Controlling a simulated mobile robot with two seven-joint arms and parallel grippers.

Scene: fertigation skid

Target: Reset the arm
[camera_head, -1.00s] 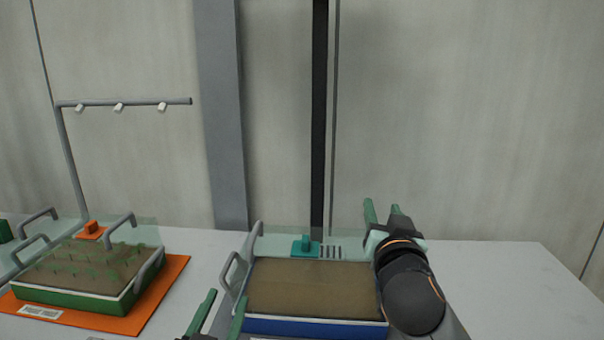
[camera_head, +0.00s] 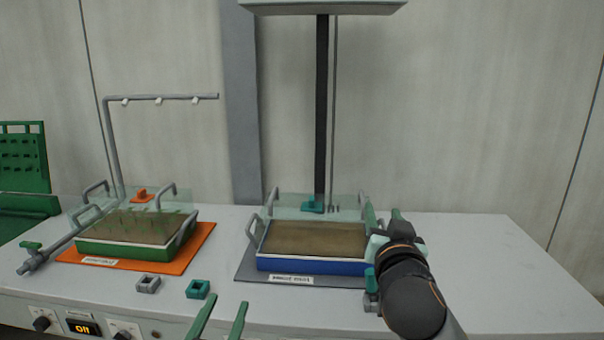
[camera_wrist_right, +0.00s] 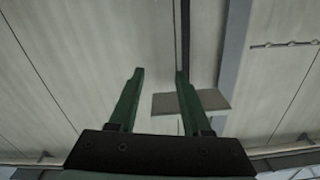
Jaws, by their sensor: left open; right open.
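My right gripper (camera_head: 383,222) is at the right end of the blue tray (camera_head: 312,267), its arm covering that end. It is open; the right wrist view shows its two green fingers (camera_wrist_right: 157,73) apart with nothing between them, facing the wall and the lamp panel. My left gripper (camera_head: 226,317) is at the bottom edge of the head view, in front of the bench. Its two green fingers are apart and empty. The blue tray holds brown soil and stands on a grey mat (camera_head: 246,268).
A green tray (camera_head: 125,248) with seedlings stands on an orange mat (camera_head: 200,240) at left, under a grey spray pipe (camera_head: 165,97). A grey block (camera_head: 148,284) and a teal block (camera_head: 198,289) lie near the front edge. The bench's right side (camera_head: 490,270) is clear.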

